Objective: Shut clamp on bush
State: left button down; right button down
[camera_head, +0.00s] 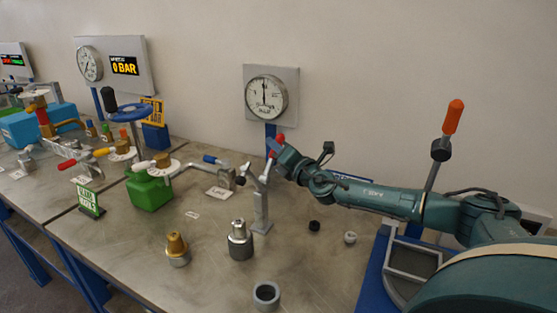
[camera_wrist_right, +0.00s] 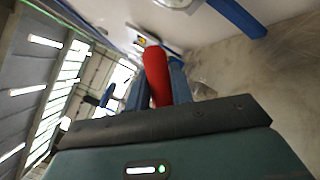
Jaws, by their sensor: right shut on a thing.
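A grey metal toggle clamp (camera_head: 262,205) stands on an upright post on the bench, with its lever raised. My right gripper (camera_head: 277,148) is at the top of the clamp, shut on its red handle (camera_head: 281,138). In the right wrist view the red handle (camera_wrist_right: 157,75) sits between the fingers of the right gripper (camera_wrist_right: 158,92). Which part is the bush is not clear; a grey hollow cylinder (camera_head: 266,294) stands near the front edge, and a small light ring (camera_head: 350,238) lies to the right of the clamp. My left gripper is not in view.
A steel fitting (camera_head: 240,240) and a brass-topped fitting (camera_head: 177,249) stand in front of the clamp. A green vessel (camera_head: 149,193) and pipework fill the left. A pressure gauge (camera_head: 266,97) is behind. The bench right of the clamp is mostly clear.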

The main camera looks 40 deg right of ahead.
jog(key=shift+s+a+n+b, duration=0.15)
jog(key=shift+a+n+b, duration=0.1)
jog(key=shift+n+b, duration=0.25)
jog(key=shift+a+r+t, duration=0.1)
jog(key=shift+r+t, duration=0.2)
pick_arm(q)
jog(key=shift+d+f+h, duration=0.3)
pick_arm(e)
jog(key=shift+n, duration=0.3)
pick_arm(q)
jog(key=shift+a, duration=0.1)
pick_arm(e)
jog(key=shift+s+a+r, duration=0.1)
jog(key=shift+y, duration=0.3)
jog(key=c, duration=1.2)
grip_release()
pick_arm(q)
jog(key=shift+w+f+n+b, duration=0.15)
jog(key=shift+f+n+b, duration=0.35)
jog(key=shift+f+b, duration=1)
pick_arm(e)
jog(key=s+f, duration=0.2)
jog(key=s, duration=1.1)
jog(key=shift+b, duration=0.45)
